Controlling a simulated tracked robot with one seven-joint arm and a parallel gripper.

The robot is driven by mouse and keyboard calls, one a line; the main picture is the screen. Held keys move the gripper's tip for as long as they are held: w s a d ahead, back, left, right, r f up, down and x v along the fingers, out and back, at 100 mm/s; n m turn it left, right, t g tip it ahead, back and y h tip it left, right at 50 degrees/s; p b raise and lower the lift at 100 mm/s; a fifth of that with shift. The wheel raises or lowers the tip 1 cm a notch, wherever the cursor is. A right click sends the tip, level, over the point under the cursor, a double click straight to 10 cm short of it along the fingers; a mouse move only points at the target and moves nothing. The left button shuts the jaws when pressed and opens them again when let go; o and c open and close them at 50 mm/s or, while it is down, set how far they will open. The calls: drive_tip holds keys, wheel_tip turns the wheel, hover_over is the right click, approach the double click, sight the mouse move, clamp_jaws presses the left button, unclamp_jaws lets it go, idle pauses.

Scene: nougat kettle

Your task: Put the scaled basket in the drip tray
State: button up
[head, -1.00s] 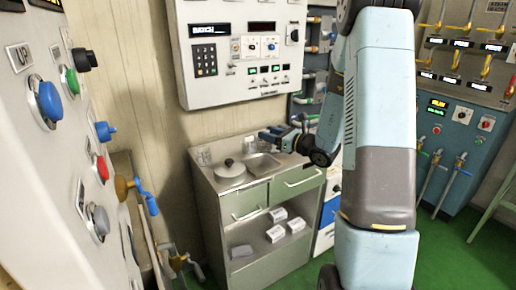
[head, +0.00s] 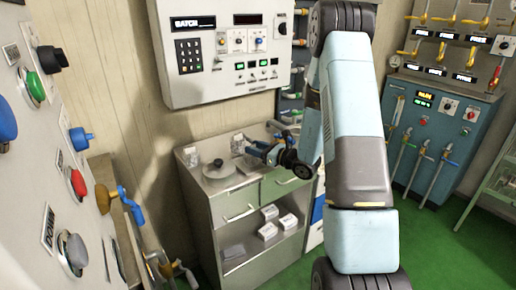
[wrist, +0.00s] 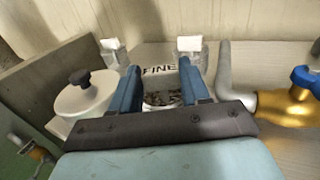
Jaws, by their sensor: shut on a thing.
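My gripper (head: 258,149) is over the top of the grey-green cabinet. In the wrist view its two blue fingers (wrist: 158,88) are closed on the sides of a pale container with brown speckles inside, which I take as the scaled basket (wrist: 164,98). The dark crossbar of the gripper hides its lower part. In the head view the basket is too small and covered to make out. The shallow metal drip tray (head: 246,165) is set in the cabinet top, partly hidden by my gripper.
A pot with a black-knobbed lid (head: 217,169) stands left of the tray, also in the wrist view (wrist: 84,97). Clear jars (head: 190,156) stand behind it. A brass valve with a blue knob (wrist: 296,100) is at the right. White boxes (head: 268,231) lie on the shelf below.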

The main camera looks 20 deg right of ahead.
drive_tip(key=o, duration=1.1)
drive_tip(key=v, duration=1.2)
drive_tip(key=s+a+r+n+g, duration=1.2)
drive_tip(key=s+a+r+n, duration=0.1)
drive_tip(key=s+a+n, duration=0.25)
drive_tip(key=s+d+r+n+t+h, duration=0.4)
drive_tip(key=s+d+r+n+h, duration=0.3)
drive_tip(key=s+r+n+h, duration=0.3)
drive_tip(key=s+n+h, duration=0.1)
drive_tip(key=s+n, duration=0.1)
drive_tip(key=shift+s+r+h, duration=0.35)
drive_tip(key=shift+s+h, duration=0.05)
